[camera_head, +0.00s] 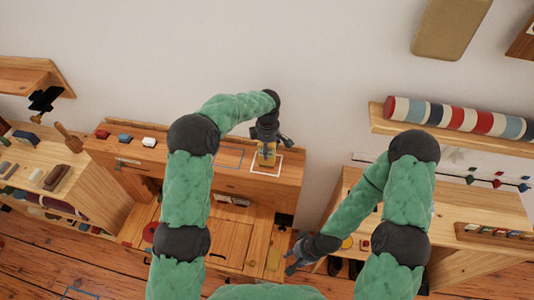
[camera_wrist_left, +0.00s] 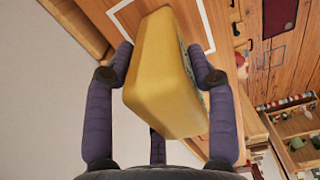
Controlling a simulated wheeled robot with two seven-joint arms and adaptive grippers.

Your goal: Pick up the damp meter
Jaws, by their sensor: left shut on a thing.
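A blue outline (camera_head: 229,157) is next to the white one. A striped roll (camera_head: 455,117) rests on a wall shelf at right. A wooden cabinet (camera_head: 480,205) stands below it.

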